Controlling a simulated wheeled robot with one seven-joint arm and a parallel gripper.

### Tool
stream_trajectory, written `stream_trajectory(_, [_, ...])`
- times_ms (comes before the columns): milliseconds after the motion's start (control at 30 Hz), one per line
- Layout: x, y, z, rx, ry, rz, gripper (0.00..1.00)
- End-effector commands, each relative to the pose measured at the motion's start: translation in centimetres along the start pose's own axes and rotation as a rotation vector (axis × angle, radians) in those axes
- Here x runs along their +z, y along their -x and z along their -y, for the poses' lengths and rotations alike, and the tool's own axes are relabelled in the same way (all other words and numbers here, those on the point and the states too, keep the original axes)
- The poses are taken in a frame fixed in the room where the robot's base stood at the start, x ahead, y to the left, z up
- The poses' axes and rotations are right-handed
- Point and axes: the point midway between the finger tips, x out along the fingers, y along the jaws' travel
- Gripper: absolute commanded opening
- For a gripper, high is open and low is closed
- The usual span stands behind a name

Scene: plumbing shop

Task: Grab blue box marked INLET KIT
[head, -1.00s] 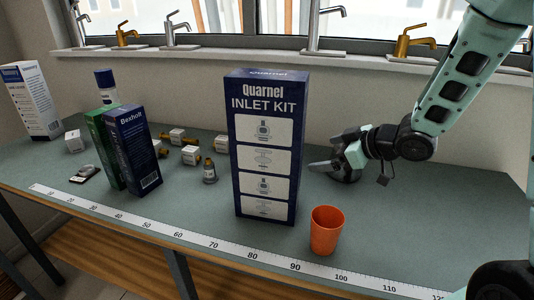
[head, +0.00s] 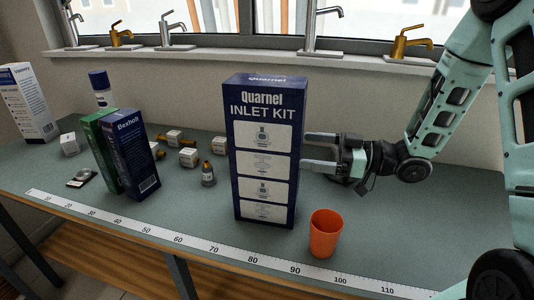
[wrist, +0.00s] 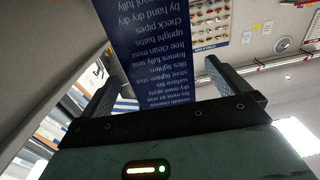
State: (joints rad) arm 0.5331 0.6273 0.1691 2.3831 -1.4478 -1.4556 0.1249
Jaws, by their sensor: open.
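The blue box marked INLET KIT (head: 264,107) stands upright on the workbench, its white-panelled front facing me. My gripper (head: 306,152) is at the box's right side, level with its middle, with its fingers pointing left at it. The fingers are open and their tips are close to the box's right edge; I cannot tell whether they touch. In the wrist view the box's printed blue side (wrist: 160,55) rises between the two spread fingers (wrist: 160,85), with nothing held.
An orange cup (head: 325,233) stands just front right of the box, below my gripper. Taps line the sill behind. The bench's right end is clear.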

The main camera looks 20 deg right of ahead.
Motion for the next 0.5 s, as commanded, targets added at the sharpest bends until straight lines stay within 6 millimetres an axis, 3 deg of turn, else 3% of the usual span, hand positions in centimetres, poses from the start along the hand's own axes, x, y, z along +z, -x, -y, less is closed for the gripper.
stream_trajectory(100, [-0.2,-2.0,0.1,-0.003,0.0,0.0,1.0])
stream_trajectory(367, [-0.1,-3.9,0.0,-0.002,0.0,0.0,1.0])
stream_trajectory(500, [-0.2,-5.9,-0.1,-0.003,-0.001,0.0,1.0])
